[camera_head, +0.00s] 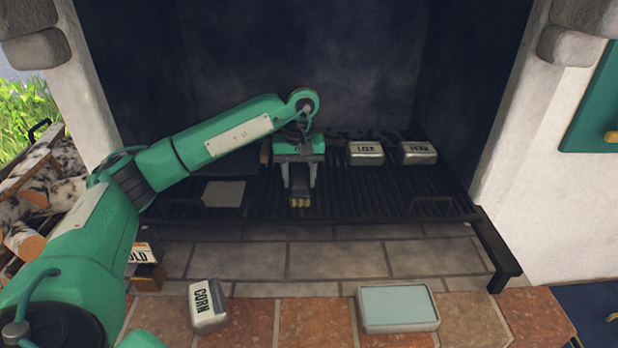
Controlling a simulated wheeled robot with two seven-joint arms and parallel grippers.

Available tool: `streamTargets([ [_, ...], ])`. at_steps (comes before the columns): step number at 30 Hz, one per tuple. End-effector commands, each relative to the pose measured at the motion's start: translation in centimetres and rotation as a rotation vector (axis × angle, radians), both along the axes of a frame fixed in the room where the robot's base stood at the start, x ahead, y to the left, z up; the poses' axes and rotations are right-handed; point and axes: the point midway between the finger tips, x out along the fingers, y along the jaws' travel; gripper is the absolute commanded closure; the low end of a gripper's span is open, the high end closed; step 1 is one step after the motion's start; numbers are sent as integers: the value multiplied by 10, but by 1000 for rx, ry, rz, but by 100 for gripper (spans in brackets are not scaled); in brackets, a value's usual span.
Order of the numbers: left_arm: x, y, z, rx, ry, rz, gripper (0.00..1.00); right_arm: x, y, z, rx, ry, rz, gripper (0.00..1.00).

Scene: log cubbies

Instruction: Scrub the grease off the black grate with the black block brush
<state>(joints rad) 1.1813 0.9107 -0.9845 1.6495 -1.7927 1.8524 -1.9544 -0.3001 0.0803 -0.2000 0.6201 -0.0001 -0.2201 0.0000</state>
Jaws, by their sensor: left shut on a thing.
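The black grate (375,205) lies across the fireplace opening, with long bars and a handle at its front right. My left gripper (299,186) is over the middle of the grate, fingers pointing down. It is shut on a small dark block with a tan underside, which looks like the black block brush (299,202). The block is at or just above the bars; contact cannot be told. Dark blotches that may be grease (365,134) show along the back of the grate. My right gripper is not in view.
Two lettered tins (365,153) (418,153) stand on the grate's back right. A grey square piece (223,194) lies on its left. On the front ledge are a CORN tin (208,305) and a pale blue-topped box (398,307). Logs (45,190) are stacked at left.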

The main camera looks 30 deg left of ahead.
Motion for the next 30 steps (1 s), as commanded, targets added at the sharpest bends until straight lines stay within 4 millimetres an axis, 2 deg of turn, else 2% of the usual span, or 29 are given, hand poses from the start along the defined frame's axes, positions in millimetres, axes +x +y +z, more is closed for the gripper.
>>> streamTargets([
  [6, -7, 11, -1, 1, 2, 1, 75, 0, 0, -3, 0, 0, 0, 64],
  [17, -8, 13, -1, 1, 2, 1, 75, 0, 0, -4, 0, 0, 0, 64],
  [30, -26, 42, -2, 2, 2, 3, 75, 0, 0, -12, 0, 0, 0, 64],
])
